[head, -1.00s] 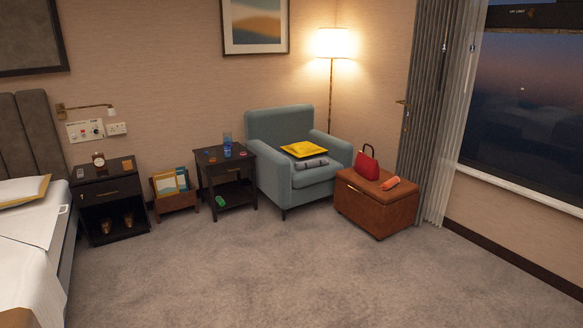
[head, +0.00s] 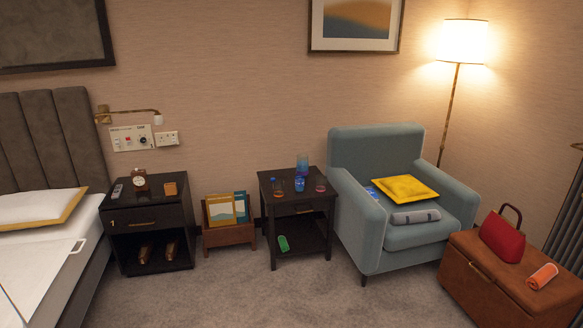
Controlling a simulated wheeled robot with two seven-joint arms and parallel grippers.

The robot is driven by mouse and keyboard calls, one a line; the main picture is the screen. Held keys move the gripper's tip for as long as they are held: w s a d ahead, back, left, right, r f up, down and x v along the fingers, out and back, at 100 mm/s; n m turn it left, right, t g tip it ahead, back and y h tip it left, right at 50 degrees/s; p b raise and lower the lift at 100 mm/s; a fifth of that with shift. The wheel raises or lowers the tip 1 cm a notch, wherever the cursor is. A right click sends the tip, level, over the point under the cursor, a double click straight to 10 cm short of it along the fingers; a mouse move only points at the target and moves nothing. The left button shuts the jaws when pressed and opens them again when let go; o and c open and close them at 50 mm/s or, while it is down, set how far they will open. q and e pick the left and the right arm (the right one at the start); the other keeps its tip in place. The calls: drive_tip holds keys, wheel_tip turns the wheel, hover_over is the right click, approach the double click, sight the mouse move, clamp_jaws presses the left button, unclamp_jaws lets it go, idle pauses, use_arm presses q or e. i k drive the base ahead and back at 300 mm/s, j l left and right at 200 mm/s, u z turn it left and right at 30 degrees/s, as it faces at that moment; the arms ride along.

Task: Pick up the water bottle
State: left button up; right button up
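I cannot tell for sure which thing is the water bottle. A tall, clear blue vessel (head: 302,163) stands at the back of the dark side table (head: 268,205) left of the armchair. In front of it is a shorter bright blue item (head: 299,184). A small bottle-like item with orange in it (head: 279,188) stands to the left, and a small reddish item (head: 320,185) to the right. A green cylinder-like item (head: 283,243) lies on the table's lower shelf. Neither of my grippers shows in the head view.
A blue-grey armchair (head: 350,215) holds a yellow cushion (head: 405,188). A brown ottoman (head: 480,285) carries a red bag (head: 502,240) and an orange roll (head: 542,276). A magazine rack (head: 228,237), a nightstand (head: 150,215) and a bed stand left. Carpet in front is clear.

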sight(300, 176)
drive_tip(key=i, duration=1.55)
